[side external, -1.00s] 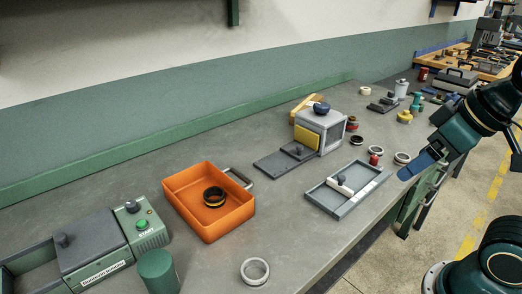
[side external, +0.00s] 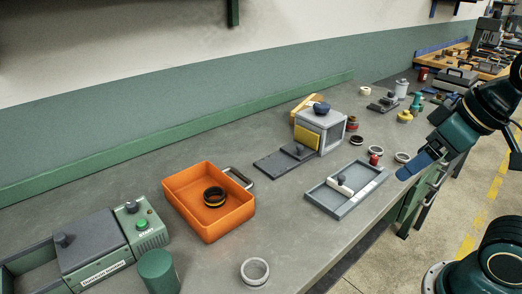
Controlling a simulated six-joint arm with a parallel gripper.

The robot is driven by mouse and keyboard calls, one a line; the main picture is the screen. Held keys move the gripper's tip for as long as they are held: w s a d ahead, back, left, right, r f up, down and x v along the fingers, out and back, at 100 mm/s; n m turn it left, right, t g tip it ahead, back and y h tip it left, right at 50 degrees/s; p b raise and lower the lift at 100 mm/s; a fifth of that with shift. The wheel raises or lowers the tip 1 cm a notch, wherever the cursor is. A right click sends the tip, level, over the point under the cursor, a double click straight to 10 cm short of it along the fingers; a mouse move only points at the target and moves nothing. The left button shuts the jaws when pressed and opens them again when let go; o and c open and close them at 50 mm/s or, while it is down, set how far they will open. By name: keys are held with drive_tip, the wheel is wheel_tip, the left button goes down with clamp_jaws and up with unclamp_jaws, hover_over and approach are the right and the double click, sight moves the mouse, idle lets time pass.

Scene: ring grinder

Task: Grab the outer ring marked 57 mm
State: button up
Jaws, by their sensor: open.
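Several rings lie about, and no 57 mm marking can be read on any of them. A black ring with a yellowish band (side external: 214,196) lies in the orange tray (side external: 236,217). A pale metal ring (side external: 255,271) lies on the bench near the front edge. Two more rings, a dark-rimmed one (side external: 356,140) and a pale one (side external: 402,157), lie at the right beyond the grey tray. My gripper (side external: 404,174) is a blue-tipped end at the right, above the bench edge and apart from all rings. It holds nothing visible; its finger gap is hard to see from here.
A grey shallow tray (side external: 318,198) holds a white part with a knob. A grey box (side external: 335,128) stands behind it. A green START control box (side external: 143,228) and green cylinder (side external: 157,270) stand at the left. The bench between the orange tray and front edge is mostly clear.

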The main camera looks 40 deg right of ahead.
drive_tip(key=w+a+f+n+g+y, duration=0.1)
drive_tip(key=w+a+n+g, duration=0.2)
drive_tip(key=w+a+n, duration=0.65)
drive_tip(key=w+a+f+n+g, duration=0.1)
drive_tip(key=w+a+f+n, duration=0.1)
drive_tip(key=a+f+n, duration=0.2)
drive_tip(key=w+a+f+n+g, duration=0.1)
drive_tip(key=w+a+f+n, duration=0.2)
drive_tip(key=a, duration=0.6)
drive_tip(key=shift+w+a+f+n+g, duration=0.2)
drive_tip(key=shift+w+f+n+g, duration=0.1)
drive_tip(key=shift+f+n, duration=0.4)
drive_tip(key=shift+f, duration=0.1)
hover_over(254, 278)
drive_tip(key=d, duration=0.1)
drive_tip(key=shift+d+f, duration=0.15)
drive_tip(key=shift+f, duration=4.05)
drive_tip(key=shift+f, duration=0.15)
drive_tip(key=shift+a+f, duration=0.2)
drive_tip(key=shift+f, duration=1)
drive_tip(key=shift+a+f, duration=0.2)
drive_tip(key=shift+f, duration=1)
